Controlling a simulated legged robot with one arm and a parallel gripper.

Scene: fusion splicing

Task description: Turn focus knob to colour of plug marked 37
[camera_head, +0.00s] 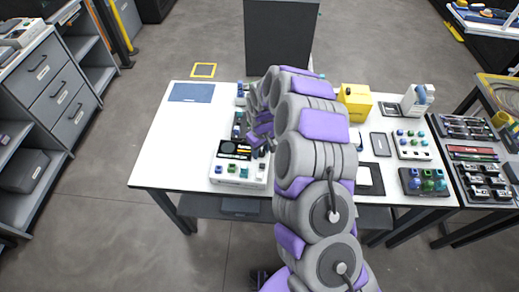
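My gripper (260,140) is over the white table, beside the right edge of a white device with a black top panel (234,149). My arm covers part of that area, and the fingers are too small to tell open from shut. I cannot tell which part is the focus knob, and no marking 37 is readable. A white tray of several coloured plugs (412,154) and a dark tray (439,193) with blue and green plugs are at the right.
A blue mat (192,93) lies at the table's back left. A yellow box (355,101) and a white dispenser (412,105) stand at the back right. A dark monitor or panel (279,40) rises behind the table. The table's left part is clear.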

